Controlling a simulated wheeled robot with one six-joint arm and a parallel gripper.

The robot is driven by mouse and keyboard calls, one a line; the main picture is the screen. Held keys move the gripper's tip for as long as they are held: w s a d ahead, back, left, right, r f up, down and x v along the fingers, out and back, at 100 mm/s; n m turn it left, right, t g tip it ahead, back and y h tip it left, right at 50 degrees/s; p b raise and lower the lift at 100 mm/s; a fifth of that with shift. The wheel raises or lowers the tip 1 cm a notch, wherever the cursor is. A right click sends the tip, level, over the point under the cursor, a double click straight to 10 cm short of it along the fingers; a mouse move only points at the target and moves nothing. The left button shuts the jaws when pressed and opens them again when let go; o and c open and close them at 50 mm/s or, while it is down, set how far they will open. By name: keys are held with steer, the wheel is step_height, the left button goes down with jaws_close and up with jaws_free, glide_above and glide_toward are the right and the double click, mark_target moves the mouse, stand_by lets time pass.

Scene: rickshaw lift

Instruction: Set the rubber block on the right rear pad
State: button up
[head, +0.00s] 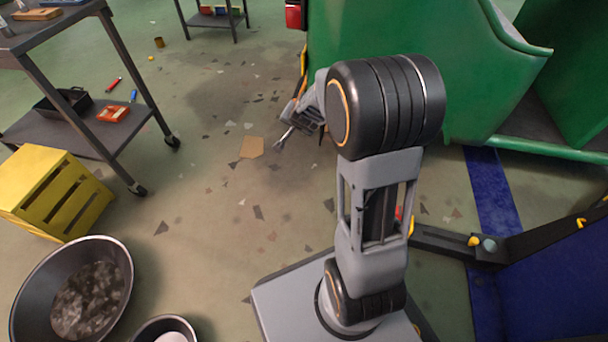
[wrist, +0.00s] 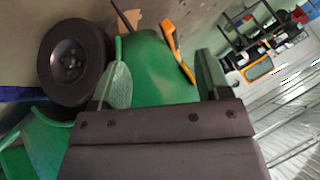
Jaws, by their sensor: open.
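My gripper (head: 283,137) is out in front of the green rickshaw in the head view, above the floor and low beside the body. In the wrist view its two fingers (wrist: 162,80) stand wide apart with nothing between them. The green rickshaw (head: 480,75) fills the upper right of the head view; its body also shows in the wrist view (wrist: 155,55), with a black wheel (wrist: 72,62). A dark lift arm (head: 440,241) reaches in at the right, with a round grey-blue knob on it. I cannot pick out the rubber block or say which pad is the right rear one.
A dark cart (head: 88,140) with a lower shelf stands at upper left. A yellow crate (head: 50,192) and a black basin (head: 120,255) lie below it. A blue strip (head: 493,195) runs along the right. The middle floor is open, with scattered flakes.

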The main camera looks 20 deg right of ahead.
steer(key=s+a+r+n+g+y, duration=0.2)
steer(key=s+a+r+n, duration=0.3)
steer(key=s+a, duration=0.3)
steer(key=s+n+g+h, duration=0.1)
steer(key=s+n+g, duration=0.2)
steer(key=s, duration=1.2)
steer(key=shift+s+r+n+g, duration=0.25)
steer(key=shift+r+n+g, duration=0.15)
steer(key=shift+n, duration=0.3)
steer(key=w+p+v, duration=0.3)
steer(key=p+v, duration=0.9)
steer(key=v, duration=0.1)
steer(key=w+r+p+v, duration=0.1)
steer(key=w+p+v, duration=0.1)
steer(key=p+v, duration=1)
steer(key=w+r+p+v, duration=0.1)
steer(key=w+p+v, duration=0.2)
steer(key=p+v, duration=1)
steer(key=shift+r+t+p, duration=0.3)
steer(key=shift+t+p, duration=0.1)
steer(key=shift+p, duration=0.05)
